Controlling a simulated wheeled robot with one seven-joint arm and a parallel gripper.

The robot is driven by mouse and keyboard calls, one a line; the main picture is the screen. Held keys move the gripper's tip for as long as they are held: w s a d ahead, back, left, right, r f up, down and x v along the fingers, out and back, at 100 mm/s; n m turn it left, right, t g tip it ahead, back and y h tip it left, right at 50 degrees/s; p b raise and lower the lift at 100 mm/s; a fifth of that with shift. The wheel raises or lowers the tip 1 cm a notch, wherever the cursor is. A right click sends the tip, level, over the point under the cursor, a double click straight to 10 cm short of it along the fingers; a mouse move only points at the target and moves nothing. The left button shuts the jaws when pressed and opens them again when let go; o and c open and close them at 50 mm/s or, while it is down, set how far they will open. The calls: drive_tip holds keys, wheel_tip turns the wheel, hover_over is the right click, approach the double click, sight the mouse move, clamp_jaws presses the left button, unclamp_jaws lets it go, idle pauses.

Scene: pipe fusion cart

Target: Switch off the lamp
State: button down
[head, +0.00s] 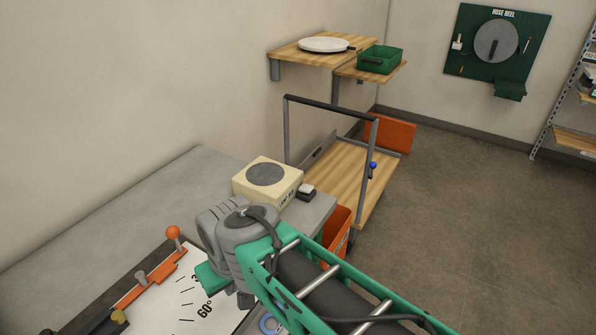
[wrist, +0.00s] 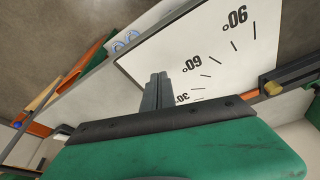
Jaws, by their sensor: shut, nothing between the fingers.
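I cannot make out a clear lamp in either view. In the head view, a cream box (head: 283,185) with a round grey disc on top stands at the far end of the grey bench. A small black block with a white top (head: 307,190) sits beside it on the right; I cannot tell whether it is a switch. My gripper (wrist: 157,80) is shut and empty, its grey fingers in front of the white angle board in the wrist view. In the head view my green hand is over the board's near side, well short of the cream box, and its fingertips are hidden.
The white angle board (head: 215,292) has an orange bar with an orange ball knob (head: 173,232) along its left edge. A wooden cart (head: 345,180) with a tall rail stands past the bench, with an orange bin (head: 337,228) nearby. Open floor lies right.

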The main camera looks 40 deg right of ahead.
drive_tip(key=shift+s, duration=0.2)
drive_tip(key=shift+r, duration=0.1)
drive_tip(key=w+d+r+n+y+p, duration=0.15)
drive_tip(key=w+d+r+p, duration=0.35)
drive_tip(key=w+d+r, duration=0.9)
drive_tip(key=w+d+f+n+p, duration=0.1)
drive_tip(key=d+n+p, duration=0.1)
drive_tip(key=d, duration=2)
drive_tip(key=shift+w+d+f+g+h, duration=0.2)
drive_tip(key=shift+w+f+g+h, duration=0.05)
drive_tip(key=shift+w+g+h, duration=0.15)
